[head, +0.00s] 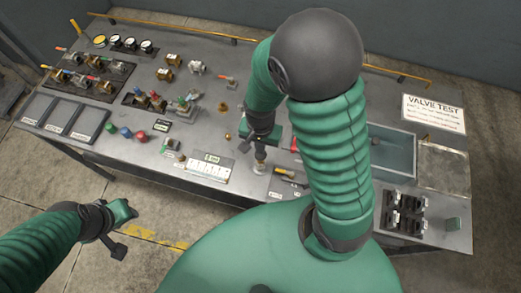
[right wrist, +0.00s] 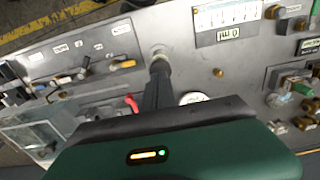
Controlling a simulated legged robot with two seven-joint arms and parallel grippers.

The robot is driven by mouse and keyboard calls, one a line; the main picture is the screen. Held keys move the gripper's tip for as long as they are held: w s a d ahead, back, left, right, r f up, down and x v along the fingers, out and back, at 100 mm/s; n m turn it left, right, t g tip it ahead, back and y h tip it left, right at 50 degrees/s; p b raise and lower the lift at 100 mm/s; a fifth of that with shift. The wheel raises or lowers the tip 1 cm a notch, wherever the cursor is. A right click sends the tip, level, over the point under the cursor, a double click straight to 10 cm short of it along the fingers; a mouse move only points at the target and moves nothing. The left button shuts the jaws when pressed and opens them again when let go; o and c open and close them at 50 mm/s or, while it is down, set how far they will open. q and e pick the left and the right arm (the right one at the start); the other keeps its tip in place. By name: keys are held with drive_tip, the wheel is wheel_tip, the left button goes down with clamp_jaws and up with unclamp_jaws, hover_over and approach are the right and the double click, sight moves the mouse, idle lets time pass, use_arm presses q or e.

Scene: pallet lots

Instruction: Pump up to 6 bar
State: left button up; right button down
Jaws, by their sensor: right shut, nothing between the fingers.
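My right gripper (head: 258,140) is shut and empty, pointing down at a short metal post (head: 260,163), probably the pump's plunger, near the bench's front edge. In the right wrist view its dark fingers (right wrist: 158,85) reach to the post's pale top (right wrist: 159,56). I cannot tell whether they touch. A white scale panel (head: 210,168) with a small label stands left of the post. It also shows in the right wrist view (right wrist: 228,14), but its reading is unclear. My left gripper (head: 120,230) hangs in front of the bench, away from everything. Its jaws are unclear.
The grey bench (head: 205,130) carries several valves (head: 160,100), gauges (head: 130,43) and coloured knobs (head: 126,132). A water basin (head: 392,150), a "VALVE TEST" sign (head: 433,114) and black clamps (head: 408,205) are on the right.

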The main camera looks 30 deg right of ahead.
sight(259, 156)
wheel_tip(259, 156, up, 8)
drive_tip(key=shift+d, duration=0.2)
drive_tip(key=shift+a, duration=0.1)
drive_tip(key=shift+w+a, duration=0.1)
drive_tip(key=shift+a, duration=0.25)
drive_tip(key=shift+d, duration=0.3)
